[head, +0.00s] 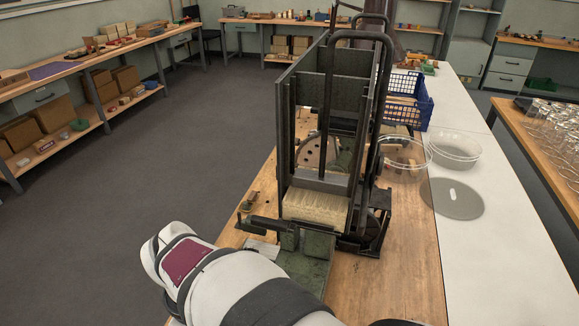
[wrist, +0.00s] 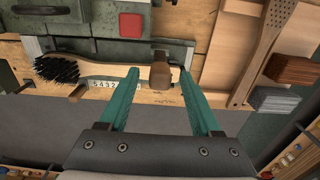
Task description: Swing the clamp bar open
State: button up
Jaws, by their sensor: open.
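My gripper (wrist: 160,78) shows in the wrist view with two teal fingers spread apart and nothing gripped. A brown wooden knob (wrist: 160,74) lies between the fingertips, with gaps on both sides. It appears to be the grip of the clamp bar and sits over the handle of a brush. The wooden brush (wrist: 100,69) has a black bristle head at left and lies along the fixture. Most of the bar itself is hard to make out. The head view shows the tufting machine (head: 335,85); my fingertips cannot be made out there.
A red square (wrist: 131,23) marks the machine body. In the head view, a blue crate (head: 405,100) and a clear bowl (head: 455,148) stand right of the machine.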

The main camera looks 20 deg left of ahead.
notch_tip(320, 180, up, 8)
jog(key=shift+r, duration=0.25)
dwell(0.4)
jog(key=shift+w+d, duration=0.1)
jog(key=shift+d, duration=0.05)
jog(key=w+d+r+m+t+y, duration=0.1)
jog(key=d+m+t, duration=0.1)
jog(key=d+m, duration=0.6)
jog(key=w+d+r+m+t, duration=0.25)
jog(key=d+m, duration=0.35)
jog(key=d, duration=0.3)
jog(key=d+r+m+t+y, duration=0.1)
jog(key=d+m+t, duration=0.2)
jog(key=d+m, duration=0.55)
jog(key=s+f+m+g, duration=0.1)
jog(key=s+f+g, duration=0.6)
jog(key=s, duration=0.3)
jog(key=shift+d+f+g, duration=0.3)
jog(key=shift+f+g, duration=0.05)
jog(key=shift+f, duration=0.45)
jog(key=shift+w, duration=0.1)
